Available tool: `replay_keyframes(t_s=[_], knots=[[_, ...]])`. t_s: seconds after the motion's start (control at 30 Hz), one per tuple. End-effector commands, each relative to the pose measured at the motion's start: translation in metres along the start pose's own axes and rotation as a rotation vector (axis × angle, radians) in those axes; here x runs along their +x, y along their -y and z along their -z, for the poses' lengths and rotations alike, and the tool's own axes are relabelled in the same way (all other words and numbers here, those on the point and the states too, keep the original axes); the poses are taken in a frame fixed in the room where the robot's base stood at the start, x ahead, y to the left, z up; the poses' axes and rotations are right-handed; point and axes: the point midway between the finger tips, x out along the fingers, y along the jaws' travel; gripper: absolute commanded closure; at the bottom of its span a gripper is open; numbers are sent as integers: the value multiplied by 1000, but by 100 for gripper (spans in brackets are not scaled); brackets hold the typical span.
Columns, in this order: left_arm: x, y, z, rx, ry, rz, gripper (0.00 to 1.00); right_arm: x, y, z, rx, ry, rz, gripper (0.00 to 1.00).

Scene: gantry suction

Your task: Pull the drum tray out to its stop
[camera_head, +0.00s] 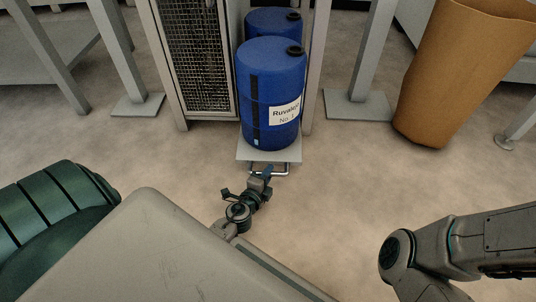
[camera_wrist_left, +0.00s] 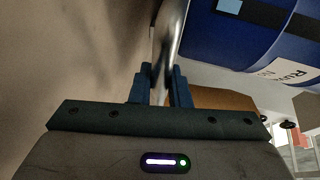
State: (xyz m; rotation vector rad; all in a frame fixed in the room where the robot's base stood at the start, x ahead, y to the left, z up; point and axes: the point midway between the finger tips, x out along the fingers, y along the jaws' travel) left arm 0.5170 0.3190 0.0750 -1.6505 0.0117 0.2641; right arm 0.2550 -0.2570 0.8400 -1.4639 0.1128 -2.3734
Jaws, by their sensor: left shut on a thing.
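The drum tray (camera_head: 256,154) is a pale plate low in the cabinet's open bay, with its front edge showing and a metal bar handle (camera_head: 283,171) on its front. A blue drum (camera_head: 268,95) with a white label stands upright on it, and a second blue drum (camera_head: 270,22) stands behind. My left gripper (camera_head: 266,174) is at the tray handle. In the left wrist view, the blue fingers (camera_wrist_left: 165,85) are shut on the shiny handle bar (camera_wrist_left: 168,45), beside the blue drum (camera_wrist_left: 255,30). My right gripper is out of view; only part of my right arm shows.
A mesh cabinet door (camera_head: 196,55) is left of the drums. A tall orange-brown bin (camera_head: 450,75) stands at the right, near a grey post with a foot plate (camera_head: 357,104). The floor (camera_head: 335,190) in front of the tray is clear.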

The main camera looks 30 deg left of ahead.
Motion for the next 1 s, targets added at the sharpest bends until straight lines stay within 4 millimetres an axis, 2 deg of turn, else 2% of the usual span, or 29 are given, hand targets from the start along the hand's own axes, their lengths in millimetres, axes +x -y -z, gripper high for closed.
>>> replay_keyframes(t_s=[0.07, 0.1, 0.2, 0.57, 0.67, 1.0], knots=[[-3, -3, 2, -3, -4, -6, 100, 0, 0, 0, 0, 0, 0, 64], [-3, -3, 2, -3, -5, -7, 82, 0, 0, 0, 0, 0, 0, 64], [-3, -3, 2, -3, -4, -6, 62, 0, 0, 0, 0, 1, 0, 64], [-6, -2, 1, -2, -3, -4, 62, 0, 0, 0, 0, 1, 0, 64], [-18, -3, 1, -2, -3, -6, 62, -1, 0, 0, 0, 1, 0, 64], [-83, -4, 1, -3, -3, -6, 62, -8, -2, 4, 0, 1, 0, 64]])
